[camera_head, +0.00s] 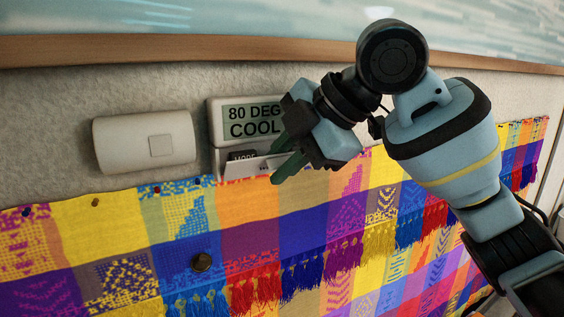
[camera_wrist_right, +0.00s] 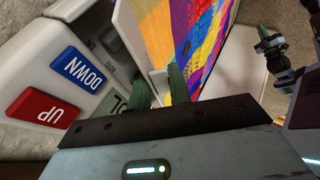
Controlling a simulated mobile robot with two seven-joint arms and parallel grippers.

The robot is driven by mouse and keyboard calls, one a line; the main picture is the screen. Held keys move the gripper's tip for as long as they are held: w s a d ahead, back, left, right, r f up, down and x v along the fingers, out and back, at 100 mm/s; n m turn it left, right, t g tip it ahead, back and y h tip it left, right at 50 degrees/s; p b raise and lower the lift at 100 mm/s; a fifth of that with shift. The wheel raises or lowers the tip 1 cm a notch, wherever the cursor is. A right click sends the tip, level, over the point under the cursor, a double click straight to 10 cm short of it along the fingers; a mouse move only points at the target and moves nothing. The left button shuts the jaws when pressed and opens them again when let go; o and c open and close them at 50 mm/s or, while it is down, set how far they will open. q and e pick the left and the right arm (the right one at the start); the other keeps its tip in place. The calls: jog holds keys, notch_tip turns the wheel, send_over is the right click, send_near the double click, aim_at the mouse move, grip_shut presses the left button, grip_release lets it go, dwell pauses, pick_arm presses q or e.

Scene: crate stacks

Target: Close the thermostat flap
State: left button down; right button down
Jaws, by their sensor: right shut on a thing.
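The thermostat (camera_head: 216,120) is a white wall box whose display reads 80 DEG COOL. Its white flap (camera_head: 236,170) stands open at the lower edge, tilted outward. In the right wrist view the flap (camera_wrist_right: 136,35) is a pale panel beside the red UP and blue DOWN buttons. My right gripper (camera_head: 279,160) is at the flap's right end, and its green fingers (camera_wrist_right: 160,88) are shut on the flap, one on each side. The gripper hides the thermostat's right side in the head view. A dark arm part (camera_wrist_right: 270,48), seemingly my left gripper, shows small in the wrist view; its jaws are unclear.
A blank white wall box (camera_head: 120,145) is left of the thermostat. A wooden rail (camera_head: 200,47) runs above. The wall between the boxes is bare.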

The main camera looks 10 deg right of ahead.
jog(key=shift+f, duration=0.35)
jog(key=c, duration=1.4)
grip_release()
jog(key=shift+s+r, duration=0.1)
jog(key=shift+o, duration=0.2)
jog(key=shift+r, duration=0.1)
jog(key=shift+r, duration=0.1)
jog(key=shift+d+r, duration=0.1)
jog(key=shift+r, duration=0.05)
jog(key=v, duration=0.7)
jog(key=shift+s, duration=0.15)
jog(key=shift+d, duration=0.1)
